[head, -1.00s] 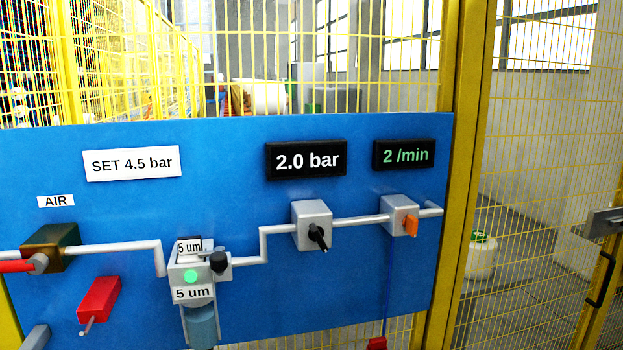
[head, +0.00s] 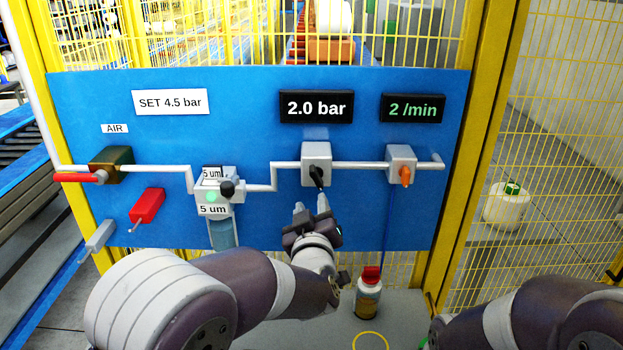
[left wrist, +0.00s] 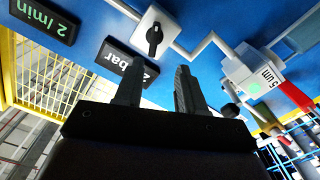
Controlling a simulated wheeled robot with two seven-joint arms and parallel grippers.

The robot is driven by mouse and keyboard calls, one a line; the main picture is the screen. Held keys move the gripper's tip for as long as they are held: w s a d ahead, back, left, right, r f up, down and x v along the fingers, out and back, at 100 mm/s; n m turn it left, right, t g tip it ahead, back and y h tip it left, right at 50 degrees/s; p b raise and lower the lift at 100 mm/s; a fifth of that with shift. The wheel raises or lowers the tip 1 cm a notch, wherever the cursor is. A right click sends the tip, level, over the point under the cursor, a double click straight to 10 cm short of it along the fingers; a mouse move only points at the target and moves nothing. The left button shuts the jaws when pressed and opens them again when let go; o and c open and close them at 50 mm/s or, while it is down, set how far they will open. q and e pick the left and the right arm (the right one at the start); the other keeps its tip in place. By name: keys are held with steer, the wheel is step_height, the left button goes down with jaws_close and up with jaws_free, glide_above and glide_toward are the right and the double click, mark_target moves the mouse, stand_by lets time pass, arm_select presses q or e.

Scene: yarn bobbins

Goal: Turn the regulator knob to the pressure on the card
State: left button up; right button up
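The card (head: 169,101) on the blue panel reads SET 4.5 bar. The pressure display (head: 317,107) reads 2.0 bar. The black regulator knob (head: 317,177) sits on a grey block below that display; it also shows in the left wrist view (left wrist: 154,40). My left gripper (head: 311,212) is just below the knob, pointing up toward the panel, apart from the knob. In the left wrist view its two fingers (left wrist: 156,88) are spread with nothing between them. My right arm shows at the lower right; its gripper is out of the picture.
An orange knob (head: 406,176) sits right of the regulator under the 2 /min display (head: 412,108). The filter unit (head: 218,190) and a red lever (head: 81,177) are to the left. A bottle with a red cap (head: 368,294) stands below the panel, right of my left gripper.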

mark_target(316, 181)
arm_select(q)
steer(key=w+p, duration=0.1)
steer(key=w, duration=0.1)
steer(key=w+d+p, duration=0.1)
steer(key=w, duration=0.2)
steer(key=w+p, duration=0.1)
steer(key=w, duration=0.2)
steer(key=shift+d+r, duration=0.3)
steer(key=shift+r, duration=0.05)
steer(key=shift+w+a+f+p, duration=0.1)
steer(key=shift+w+a+p, duration=0.1)
steer(key=shift+w, duration=0.2)
steer(key=shift+w+a+f+p, duration=0.1)
steer(key=shift+w+a+p, duration=0.05)
steer(key=shift+w, duration=0.25)
steer(key=shift+w+a, duration=0.1)
steer(key=shift+d, duration=0.25)
steer(key=shift+c, duration=0.6)
steer(key=c, duration=0.5)
steer(key=shift+a, duration=0.1)
jaws_close()
arm_select(e)
steer(key=r, duration=0.4)
steer(key=shift+s+d+r, duration=0.15)
steer(key=shift+d+r, duration=0.05)
steer(key=shift+d, duration=0.2)
